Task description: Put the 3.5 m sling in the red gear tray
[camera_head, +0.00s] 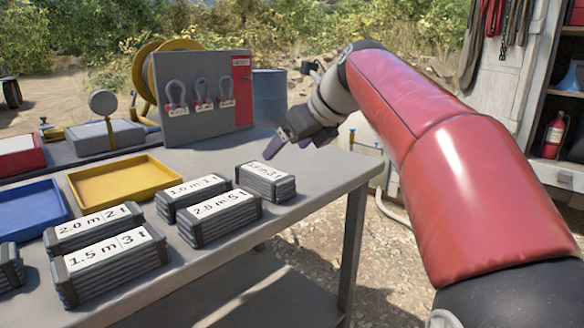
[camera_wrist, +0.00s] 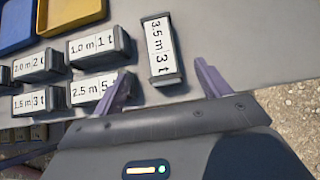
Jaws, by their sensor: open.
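The 3.5 m sling is a grey folded bundle with a white label, at the right end of the row in the head view (camera_head: 266,183). The wrist view shows its label, "3.5 m 3 t" (camera_wrist: 160,48). My gripper (camera_head: 294,146) is open and empty, above the table near the sling. In the wrist view its fingers (camera_wrist: 163,75) appear either side of the sling's lower end, apart from it. A red box with a pale top (camera_head: 20,155) is cut off at the left edge of the head view; I cannot tell if it is the red gear tray.
Other labelled slings stand close by: 1.0 m (camera_head: 193,190), 2.5 m (camera_head: 219,209), 2.0 m (camera_head: 93,222) and 1.5 m (camera_head: 108,255). A yellow tray (camera_head: 125,183) and blue tray (camera_head: 30,208) lie left. A grey shackle panel (camera_head: 200,120) stands behind.

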